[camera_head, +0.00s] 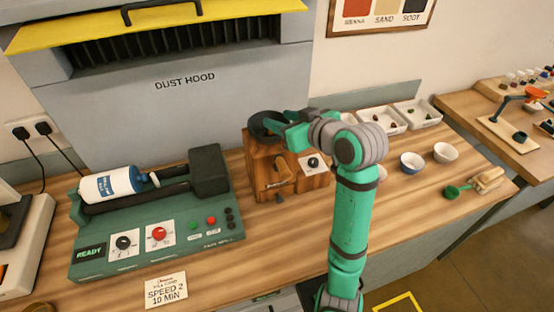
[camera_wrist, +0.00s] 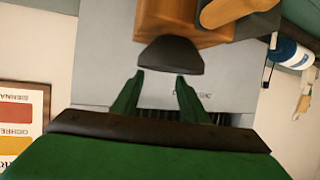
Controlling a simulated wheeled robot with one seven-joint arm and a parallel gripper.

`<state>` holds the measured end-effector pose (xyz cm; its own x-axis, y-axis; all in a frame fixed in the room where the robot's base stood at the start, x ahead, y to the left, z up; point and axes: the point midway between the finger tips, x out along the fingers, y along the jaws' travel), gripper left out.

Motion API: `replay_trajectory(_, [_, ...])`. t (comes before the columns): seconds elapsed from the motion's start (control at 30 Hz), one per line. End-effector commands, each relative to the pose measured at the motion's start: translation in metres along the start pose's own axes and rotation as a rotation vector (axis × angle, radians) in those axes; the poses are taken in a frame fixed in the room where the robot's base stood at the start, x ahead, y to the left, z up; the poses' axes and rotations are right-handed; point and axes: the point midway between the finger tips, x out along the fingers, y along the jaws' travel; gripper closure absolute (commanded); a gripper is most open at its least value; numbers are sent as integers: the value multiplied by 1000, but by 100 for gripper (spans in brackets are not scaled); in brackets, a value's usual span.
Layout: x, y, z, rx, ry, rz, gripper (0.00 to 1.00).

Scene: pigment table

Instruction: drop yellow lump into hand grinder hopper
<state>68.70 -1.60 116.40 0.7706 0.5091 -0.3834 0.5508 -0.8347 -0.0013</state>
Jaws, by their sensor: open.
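The hand grinder (camera_head: 262,172) is a wooden box with a dark hopper (camera_head: 258,127) on top and a wooden crank in front. My gripper (camera_head: 280,122) is at the hopper's right side, overlapping its rim in the head view; I cannot tell whether it touches. In the wrist view my gripper (camera_wrist: 158,88) has its two green fingers apart with nothing between them. The dark hopper (camera_wrist: 170,56) shows just beyond the fingertips, with the wooden grinder body (camera_wrist: 180,22) above it in the picture. No yellow lump shows in either view. The hopper's inside is hidden.
A green roller mill (camera_head: 160,245) with a white jar (camera_head: 108,186) stands left of the grinder. The dust hood (camera_head: 180,90) is behind. White trays (camera_head: 418,113) with small lumps, bowls (camera_head: 446,152) and a green scoop (camera_head: 455,191) are to the right.

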Motion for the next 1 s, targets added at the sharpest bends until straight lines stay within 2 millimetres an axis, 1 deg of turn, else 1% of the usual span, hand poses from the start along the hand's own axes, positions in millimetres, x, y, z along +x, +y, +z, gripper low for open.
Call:
replay_trajectory(0.17, [-26, 0, 0, -3, 2, 3, 60])
replay_trajectory(0.4, [-71, 1, -1, -2, 3, 5, 60])
replay_trajectory(0.53, [-89, 0, 0, -1, 3, 3, 60])
replay_trajectory(0.7, [-102, 0, 0, -1, 1, 2, 60])
replay_trajectory(1.0, [-104, 0, 0, -1, 1, 0, 60])
